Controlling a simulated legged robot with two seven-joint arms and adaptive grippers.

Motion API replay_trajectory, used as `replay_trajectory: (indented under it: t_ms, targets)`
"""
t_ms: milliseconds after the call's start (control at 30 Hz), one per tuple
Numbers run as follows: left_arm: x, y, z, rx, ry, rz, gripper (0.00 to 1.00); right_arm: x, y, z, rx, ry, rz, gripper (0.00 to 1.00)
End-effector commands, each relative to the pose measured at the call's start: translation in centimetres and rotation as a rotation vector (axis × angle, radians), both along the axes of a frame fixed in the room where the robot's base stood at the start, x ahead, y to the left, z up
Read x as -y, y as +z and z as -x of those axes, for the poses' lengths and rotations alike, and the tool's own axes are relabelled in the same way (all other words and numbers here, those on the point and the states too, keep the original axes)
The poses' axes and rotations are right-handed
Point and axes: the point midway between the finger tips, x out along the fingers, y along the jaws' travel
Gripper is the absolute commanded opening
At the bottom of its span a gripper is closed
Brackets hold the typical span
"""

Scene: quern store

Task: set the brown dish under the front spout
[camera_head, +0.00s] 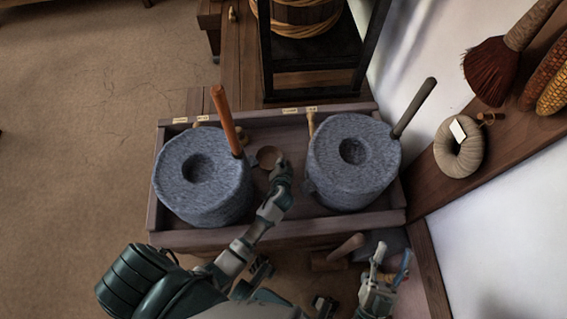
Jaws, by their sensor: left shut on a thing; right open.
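The brown dish (267,155) is a small round bowl in the gap between two grey stone querns. My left gripper (279,168) is shut on its near edge; the fingers are small here and partly cover the dish. The left quern (202,200) has an orange-brown upright handle, and the right quern (374,182) a dark grey one. I cannot make out a spout clearly on either quern, nor whether the dish touches the tray floor. My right gripper (384,264) is open and empty, in front of the tray at lower right.
Both querns stand in a shallow wooden tray (285,239) with raised walls and small labels on its back rim. A wooden mallet (338,254) lies in front. A dark stand is behind. At right, a wall shelf (434,182) holds a coiled rope and a brush.

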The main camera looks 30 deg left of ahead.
Motion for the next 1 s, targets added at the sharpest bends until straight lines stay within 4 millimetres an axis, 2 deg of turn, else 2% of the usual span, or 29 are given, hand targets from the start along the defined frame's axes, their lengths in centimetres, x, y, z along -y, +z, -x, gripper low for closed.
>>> replay_trajectory:
  t_ms: [33,267,333,367,667,867,1000]
  targets:
    - [0.1,-0.6,0.0,-0.002,-0.001,-0.002,0.00,0.1,0.0,0.2,0.022,0.000,-0.009,0.49]
    - [0.2,-0.5,0.0,0.000,-0.001,-0.001,0.00,0.3,0.6,0.5,0.050,0.000,-0.018,0.49]
    - [0.1,-0.6,0.0,0.000,-0.001,-0.001,0.15,0.2,0.6,0.5,0.049,0.000,-0.017,0.49]
    - [0.1,-0.6,0.0,0.000,0.000,0.000,0.17,0.2,0.6,0.5,0.049,-0.001,-0.017,0.49]
    - [0.1,-0.4,0.1,0.001,-0.001,0.000,0.17,0.1,0.5,0.3,0.043,0.000,-0.015,0.49]
    - [1.2,1.1,1.7,0.005,-0.001,0.002,0.17,0.0,-0.5,-0.6,-0.076,0.001,0.027,0.49]
    - [2.6,3.0,3.8,0.006,-0.002,0.003,0.17,-0.1,-2.3,-1.6,-0.231,0.003,0.077,0.49]
